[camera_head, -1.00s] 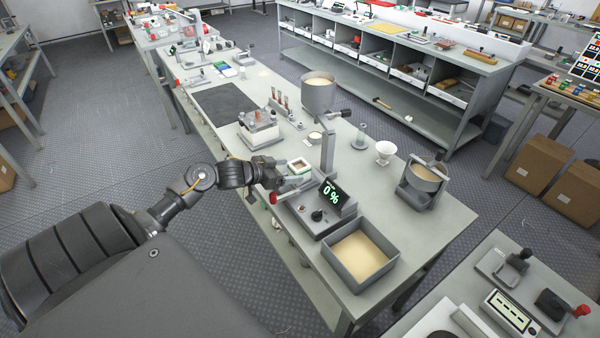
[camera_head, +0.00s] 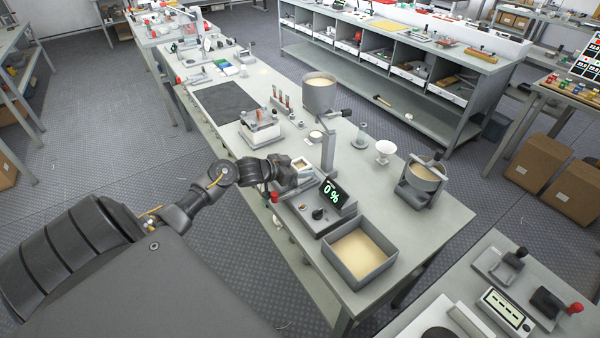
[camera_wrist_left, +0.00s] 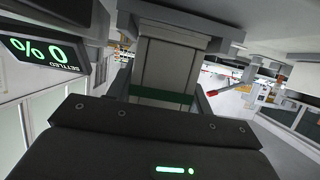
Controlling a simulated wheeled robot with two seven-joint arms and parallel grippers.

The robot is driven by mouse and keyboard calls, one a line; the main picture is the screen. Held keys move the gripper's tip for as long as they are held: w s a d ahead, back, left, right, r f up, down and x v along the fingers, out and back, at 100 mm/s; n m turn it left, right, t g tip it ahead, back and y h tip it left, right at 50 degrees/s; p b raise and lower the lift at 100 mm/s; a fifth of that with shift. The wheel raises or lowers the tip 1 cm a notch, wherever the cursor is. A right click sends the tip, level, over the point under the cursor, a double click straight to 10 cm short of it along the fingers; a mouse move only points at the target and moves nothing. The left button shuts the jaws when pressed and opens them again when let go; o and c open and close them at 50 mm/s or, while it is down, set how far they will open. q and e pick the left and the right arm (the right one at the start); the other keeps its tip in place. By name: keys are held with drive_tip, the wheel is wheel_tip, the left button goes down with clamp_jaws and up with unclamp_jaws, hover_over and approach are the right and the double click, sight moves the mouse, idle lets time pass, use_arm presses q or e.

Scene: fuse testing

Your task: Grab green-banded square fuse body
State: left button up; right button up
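The square fuse body (camera_wrist_left: 165,68) is pale grey with a green band (camera_wrist_left: 160,96) and fills the middle of the left wrist view. In the head view its sandy open top (camera_head: 301,164) shows just past the gripper, by the tester with the "0 %" display. My left gripper (camera_head: 290,175) reaches it from the left. In the left wrist view the fingers of the gripper (camera_wrist_left: 162,92) stand apart on either side of the body; whether they touch it is unclear. The fingertips are partly hidden in the head view. My right gripper is not in view.
The tester (camera_head: 318,212) with its display (camera_head: 333,193) and a red knob (camera_head: 274,197) are close to the gripper. A grey sand tray (camera_head: 361,254) stands in front. A grey post (camera_head: 328,153) rises behind the fuse body. Dark mat (camera_head: 224,102) lies farther back.

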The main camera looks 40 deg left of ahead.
use_arm(q)
drive_tip(key=c, duration=0.7)
drive_tip(key=shift+r, duration=0.2)
drive_tip(key=shift+r+b, duration=0.65)
drive_tip(key=shift+r, duration=0.6)
drive_tip(key=s+a+r+b, duration=0.3)
drive_tip(key=s+a+r, duration=0.6)
drive_tip(key=a+r, duration=0.1)
drive_tip(key=shift+s+b, duration=0.25)
drive_tip(key=shift+b, duration=0.05)
drive_tip(key=shift+r, duration=0.1)
